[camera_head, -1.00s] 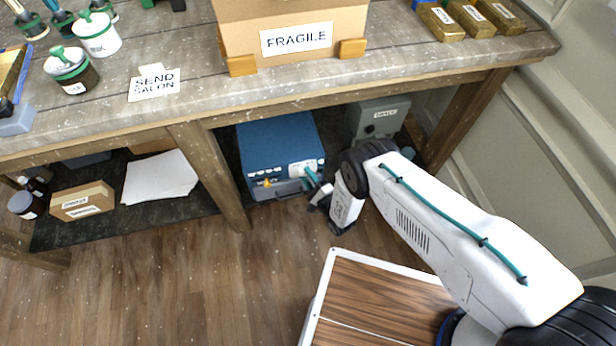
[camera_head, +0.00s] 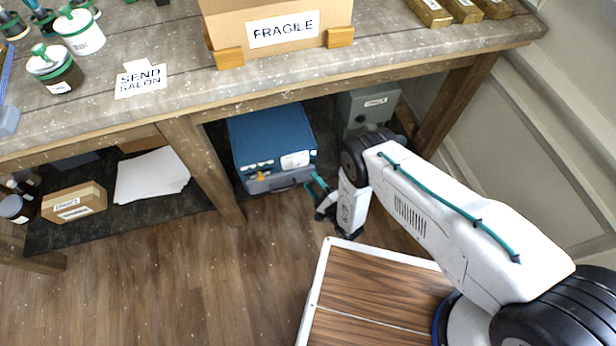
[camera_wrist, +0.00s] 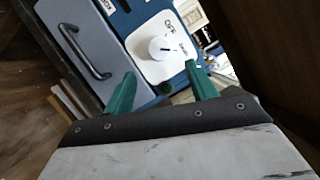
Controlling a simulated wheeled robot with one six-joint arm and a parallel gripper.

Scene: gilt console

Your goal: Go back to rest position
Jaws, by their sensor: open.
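My gripper (camera_head: 318,188) is in front of the blue case (camera_head: 270,138) on the shelf under the workbench. In the wrist view my gripper (camera_wrist: 160,88) shows two green fingers spread apart, with nothing held between them. Beyond the fingers is a white panel with a round knob (camera_wrist: 163,48), set on the blue case. A grey drawer front with a dark handle (camera_wrist: 84,50) lies to the left in that view. My arm reaches from the lower right toward the shelf, bent downward at the elbow.
The workbench top (camera_head: 185,95) overhangs the shelf, with a wooden leg (camera_head: 200,165) left of the blue case. A grey box (camera_head: 365,108) stands to the right. A cardboard box (camera_head: 75,203) and white paper (camera_head: 150,175) lie left. The wooden floor (camera_head: 190,290) is open in front.

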